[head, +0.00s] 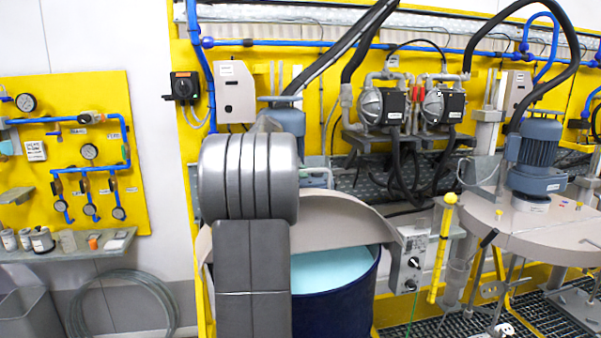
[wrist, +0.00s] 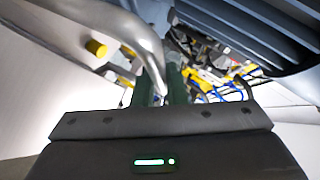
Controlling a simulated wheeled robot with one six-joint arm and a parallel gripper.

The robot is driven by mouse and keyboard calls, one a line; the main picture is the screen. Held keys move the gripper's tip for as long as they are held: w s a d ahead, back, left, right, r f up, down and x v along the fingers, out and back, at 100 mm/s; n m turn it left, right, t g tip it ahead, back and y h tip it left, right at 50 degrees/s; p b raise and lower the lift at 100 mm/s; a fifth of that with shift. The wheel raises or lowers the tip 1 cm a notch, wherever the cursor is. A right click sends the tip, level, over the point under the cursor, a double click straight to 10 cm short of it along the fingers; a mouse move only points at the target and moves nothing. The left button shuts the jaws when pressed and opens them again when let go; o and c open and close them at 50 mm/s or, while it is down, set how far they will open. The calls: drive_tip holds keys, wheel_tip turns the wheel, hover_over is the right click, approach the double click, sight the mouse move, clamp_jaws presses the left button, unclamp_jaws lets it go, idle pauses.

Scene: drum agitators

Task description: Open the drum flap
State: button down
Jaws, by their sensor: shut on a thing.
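The dark blue drum (head: 335,308) stands at the centre of the head view, partly behind my arm. Pale turquoise contents (head: 335,268) show through its open top. The beige drum flap (head: 345,222) stands tilted up above the opening, with a curved upper edge. In the wrist view, my gripper (wrist: 165,90) is shut on a curved silver metal handle (wrist: 128,30). My arm hides my gripper and the left part of the drum in the head view.
A blue-grey motor (head: 283,118) stands close behind my arm; its ribbed housing is near in the wrist view (wrist: 245,45). A control box (head: 412,258) and yellow post (head: 442,250) are right of the drum. Another lidded agitator (head: 545,225) stands farther right.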

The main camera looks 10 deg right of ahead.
drive_tip(key=c, duration=1.5)
unclamp_jaws()
drive_tip(key=shift+s, duration=0.1)
drive_tip(key=b+v, duration=0.2)
drive_tip(key=v, duration=1.1)
drive_tip(key=shift+s+a+r, duration=0.1)
drive_tip(key=shift+s+a, duration=0.05)
drive_tip(key=shift+a, duration=0.1)
drive_tip(key=shift+d, duration=0.1)
drive_tip(key=p+x, duration=0.2)
drive_tip(key=x, duration=1.1)
drive_tip(key=shift+w+d, duration=0.25)
drive_tip(key=shift+s, duration=0.1)
drive_tip(key=shift+a, duration=0.15)
